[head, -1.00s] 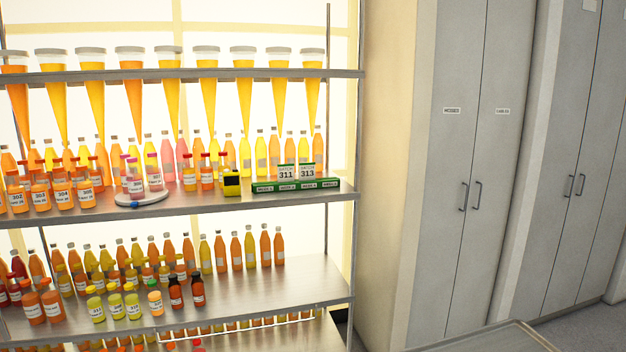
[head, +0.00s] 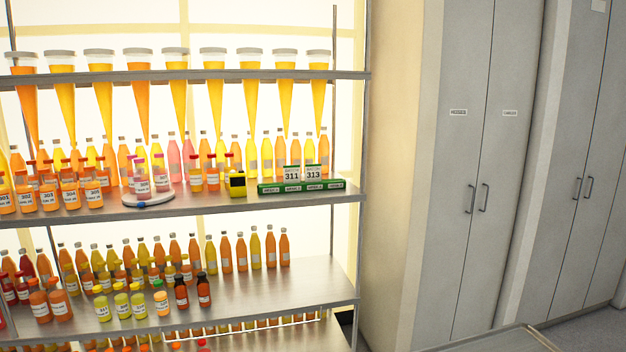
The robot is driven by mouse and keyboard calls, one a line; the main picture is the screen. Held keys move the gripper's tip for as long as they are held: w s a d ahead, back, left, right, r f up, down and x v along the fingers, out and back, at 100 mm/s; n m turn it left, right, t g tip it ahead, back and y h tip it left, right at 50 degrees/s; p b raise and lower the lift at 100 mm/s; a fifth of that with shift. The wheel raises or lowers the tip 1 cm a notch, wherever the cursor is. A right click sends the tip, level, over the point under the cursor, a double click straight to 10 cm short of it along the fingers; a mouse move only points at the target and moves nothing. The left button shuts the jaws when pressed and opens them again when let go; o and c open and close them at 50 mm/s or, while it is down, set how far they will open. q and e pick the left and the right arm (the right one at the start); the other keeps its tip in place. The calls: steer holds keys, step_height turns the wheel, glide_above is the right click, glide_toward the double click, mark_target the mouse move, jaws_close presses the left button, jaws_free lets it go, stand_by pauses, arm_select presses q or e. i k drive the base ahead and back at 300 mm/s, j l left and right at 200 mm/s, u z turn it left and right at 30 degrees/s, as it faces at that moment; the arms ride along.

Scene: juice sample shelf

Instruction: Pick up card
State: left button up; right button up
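Two small white cards stand upright in a green holder (head: 268,188) at the right end of the middle shelf. The left card (head: 291,174) reads 311 and the right card (head: 314,173) reads 313. The holder has several small labels along its front. Neither of my grippers shows in the head view.
A yellow-and-black device (head: 237,184) stands left of the holder, and a round white stand (head: 148,199) with jars is farther left. Bottles stand close behind the cards. A shelf upright (head: 362,150) is at the right. Grey cabinets (head: 480,150) stand beyond. A grey surface edge (head: 500,340) shows at the bottom right.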

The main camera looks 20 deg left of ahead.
mark_target(312, 171)
steer(key=i+j, duration=0.5)
steer(key=j, duration=0.15)
steer(key=i+j, duration=0.55)
steer(key=k+j+u, duration=0.05)
steer(key=j, duration=0.05)
